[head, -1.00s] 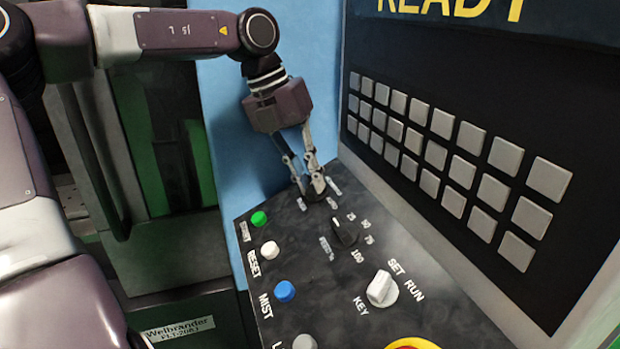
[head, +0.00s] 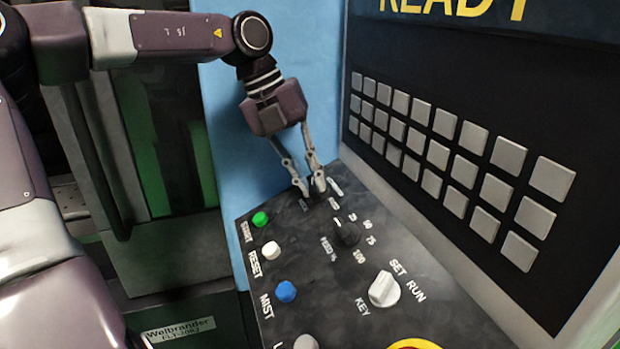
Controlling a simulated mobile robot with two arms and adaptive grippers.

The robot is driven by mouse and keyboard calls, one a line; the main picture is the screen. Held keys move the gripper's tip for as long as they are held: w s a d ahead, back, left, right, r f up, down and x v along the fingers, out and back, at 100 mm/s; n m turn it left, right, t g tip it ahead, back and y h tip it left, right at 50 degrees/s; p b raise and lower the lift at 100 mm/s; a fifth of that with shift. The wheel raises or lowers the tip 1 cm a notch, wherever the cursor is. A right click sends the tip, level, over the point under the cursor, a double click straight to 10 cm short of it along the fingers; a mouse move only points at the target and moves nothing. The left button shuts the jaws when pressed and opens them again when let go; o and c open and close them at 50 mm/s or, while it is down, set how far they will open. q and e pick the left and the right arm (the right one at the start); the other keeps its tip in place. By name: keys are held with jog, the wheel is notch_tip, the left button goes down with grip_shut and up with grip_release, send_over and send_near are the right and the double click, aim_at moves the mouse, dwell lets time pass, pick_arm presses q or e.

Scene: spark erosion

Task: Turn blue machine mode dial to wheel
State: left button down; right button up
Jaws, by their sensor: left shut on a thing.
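The blue machine (head: 232,130) has a dark sloping control panel (head: 290,235). My left gripper (head: 313,190) points down at the panel's far end, its fingertips close together on a small dark knob there. The knob is mostly hidden by the fingers, so its pointer and setting cannot be read. Small white labels lie around the fingertips, too small to read. My right gripper is not in view.
Nearby are a black feed dial (head: 347,232), a white key switch (head: 384,289), and green (head: 261,219), white (head: 271,250) and blue (head: 286,291) buttons. A keypad (head: 440,150) rises at right under a READY screen (head: 480,20). A yellow-ringed control (head: 414,345) sits at the bottom edge.

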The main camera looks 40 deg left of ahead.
pick_arm(q)
jog(key=c, duration=2)
grip_release()
jog(key=shift+o, duration=0.2)
jog(key=v, duration=1.2)
